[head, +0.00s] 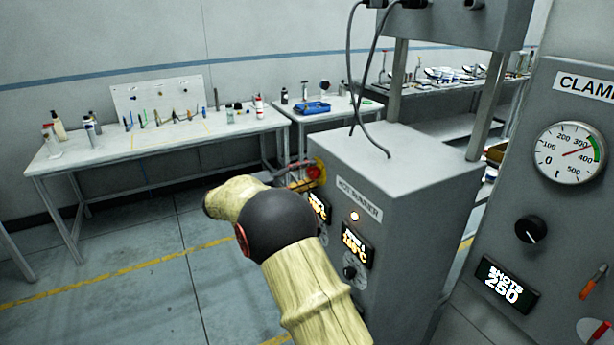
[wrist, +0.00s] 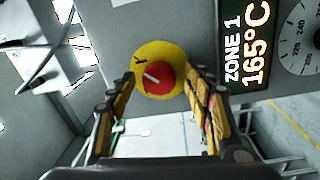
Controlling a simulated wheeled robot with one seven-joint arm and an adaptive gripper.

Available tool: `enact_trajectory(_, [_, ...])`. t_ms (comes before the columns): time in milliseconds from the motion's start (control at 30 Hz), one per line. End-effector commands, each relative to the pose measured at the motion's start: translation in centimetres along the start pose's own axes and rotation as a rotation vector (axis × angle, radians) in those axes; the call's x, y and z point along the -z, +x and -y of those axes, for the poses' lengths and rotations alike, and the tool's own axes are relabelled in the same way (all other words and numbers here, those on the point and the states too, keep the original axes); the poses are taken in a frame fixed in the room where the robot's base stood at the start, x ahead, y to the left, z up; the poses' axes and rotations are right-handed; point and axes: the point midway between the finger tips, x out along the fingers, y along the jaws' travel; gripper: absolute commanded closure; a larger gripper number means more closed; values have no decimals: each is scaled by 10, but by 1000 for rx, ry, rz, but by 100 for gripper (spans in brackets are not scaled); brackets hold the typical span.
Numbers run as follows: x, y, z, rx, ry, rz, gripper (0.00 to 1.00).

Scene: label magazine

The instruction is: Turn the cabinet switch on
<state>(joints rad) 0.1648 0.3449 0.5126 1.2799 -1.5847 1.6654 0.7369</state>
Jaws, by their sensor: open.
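The cabinet switch is a red knob (wrist: 160,79) with a white pointer line, on a round yellow plate (wrist: 158,53). It sits on the grey hot runner cabinet (head: 385,165). In the wrist view the pointer line lies slanted across the knob. My gripper (wrist: 160,84) is open, one finger on each side of the knob. I cannot tell whether the fingers touch it. In the head view the red knob (head: 314,172) shows at the cabinet's left front edge, with my gripper (head: 297,176) beside it, partly hidden by my arm.
Zone displays, one reading 165°C (wrist: 256,45), and a dial (wrist: 300,45) are beside the switch. A clamp panel (head: 545,200) stands at the right. Workbenches (head: 160,147) line the back wall; open floor lies at left.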

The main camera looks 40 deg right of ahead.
Motion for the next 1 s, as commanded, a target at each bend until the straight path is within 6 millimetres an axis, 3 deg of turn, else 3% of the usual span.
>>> enact_trajectory(167, [1,-20,0,0,0,-4,49])
enact_trajectory(600, [1,-102,1,0,0,-3,49])
enact_trajectory(800, [0,-118,1,1,-1,-1,49])
enact_trajectory(1000, [0,-119,1,1,-1,0,49])
